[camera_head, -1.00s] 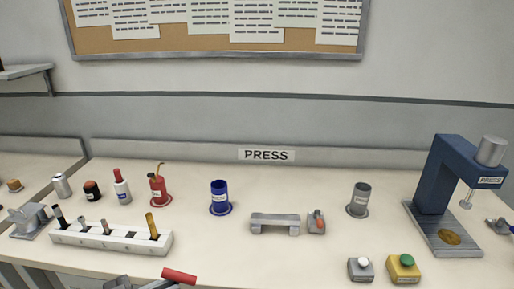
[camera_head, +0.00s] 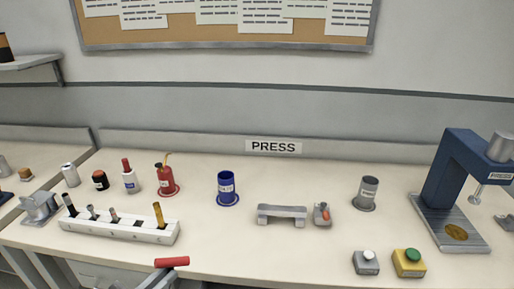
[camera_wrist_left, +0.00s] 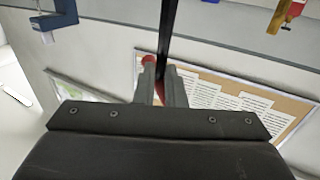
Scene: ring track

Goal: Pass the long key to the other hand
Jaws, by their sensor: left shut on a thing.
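My left gripper (camera_head: 157,279) is at the bottom edge of the head view, in front of the bench. The long key shows there as a red, roughly level handle (camera_head: 172,262) just above the gripper. In the left wrist view, my left gripper's fingers (camera_wrist_left: 163,88) are shut on the key, whose thin dark shaft (camera_wrist_left: 167,30) runs up out of the picture. A bit of red shows at and between the fingers. My right gripper is in neither view.
A white rack (camera_head: 125,232) with several upright pieces stands just beyond the gripper. A blue cup (camera_head: 227,188), a grey cradle (camera_head: 281,214) and a blue press (camera_head: 452,185) stand farther right. A grey button box (camera_head: 366,263) and a yellow one (camera_head: 409,264) are near the front edge.

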